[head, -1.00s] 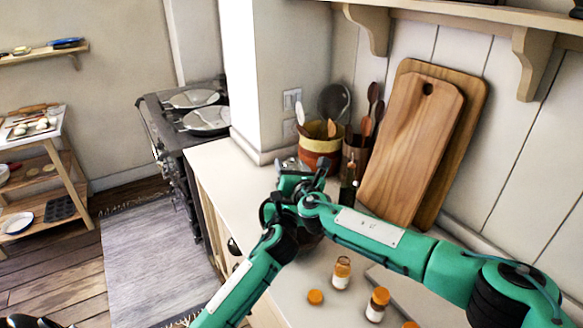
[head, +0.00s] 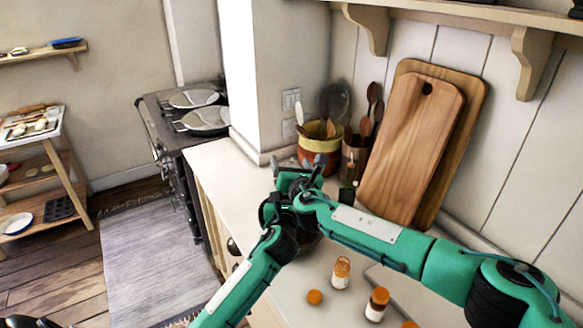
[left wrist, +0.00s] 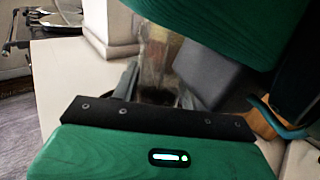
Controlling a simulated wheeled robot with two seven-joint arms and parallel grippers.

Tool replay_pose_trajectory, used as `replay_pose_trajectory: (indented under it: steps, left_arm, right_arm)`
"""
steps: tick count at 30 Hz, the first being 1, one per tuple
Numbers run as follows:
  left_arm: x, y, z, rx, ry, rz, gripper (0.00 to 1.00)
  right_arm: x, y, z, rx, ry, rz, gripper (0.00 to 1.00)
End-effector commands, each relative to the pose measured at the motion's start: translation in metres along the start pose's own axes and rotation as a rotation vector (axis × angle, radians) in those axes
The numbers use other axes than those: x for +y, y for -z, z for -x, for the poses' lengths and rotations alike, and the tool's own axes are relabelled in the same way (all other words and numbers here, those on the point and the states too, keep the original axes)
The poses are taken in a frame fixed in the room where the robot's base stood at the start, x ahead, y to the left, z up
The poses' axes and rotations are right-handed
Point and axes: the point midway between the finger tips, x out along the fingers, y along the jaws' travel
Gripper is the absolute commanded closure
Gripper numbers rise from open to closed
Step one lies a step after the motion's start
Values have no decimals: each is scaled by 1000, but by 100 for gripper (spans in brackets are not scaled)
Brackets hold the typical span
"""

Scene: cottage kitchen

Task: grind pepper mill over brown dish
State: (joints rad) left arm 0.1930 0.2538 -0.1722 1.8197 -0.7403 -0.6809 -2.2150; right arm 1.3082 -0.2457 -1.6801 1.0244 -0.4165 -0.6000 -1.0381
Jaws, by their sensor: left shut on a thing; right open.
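My left gripper (left wrist: 158,88) is shut on a upright, clear-looking thing with dark contents near its base, which I take for the pepper mill (left wrist: 155,58); it is blurred and partly covered. In the head view the crossing arms hide the mill and most of my left gripper. My right gripper (head: 297,168) is open above the counter, close to the left one. A dark block, likely part of my right gripper, shows beside the mill in the left wrist view. The brown dish (head: 309,243) is mostly hidden behind my arms; only a dark edge shows.
A utensil crock (head: 318,150), a copper-coloured pot (head: 355,160) and leaning cutting boards (head: 412,150) line the wall. A stove (head: 175,125) is beyond the counter.

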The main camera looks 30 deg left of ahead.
Motion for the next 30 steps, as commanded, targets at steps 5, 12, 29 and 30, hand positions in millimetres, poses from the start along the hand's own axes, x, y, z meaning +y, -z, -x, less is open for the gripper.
replay_pose_trajectory:
  steps: [5, 12, 29, 30]
  left_arm:
    - [0, -1, 0, -2, 0, 0, 78]
    - [0, -1, 0, -2, 0, 0, 78]
    - [0, -1, 0, -2, 0, 1, 78]
    - [0, -1, 0, -1, 0, 1, 78]
  right_arm:
    - [9, -34, 0, -4, -2, 2, 25]
    - [19, -74, 1, -3, -1, 3, 25]
    - [22, -88, 1, 0, -1, -8, 26]
    - [21, -88, 1, 2, -4, -22, 26]
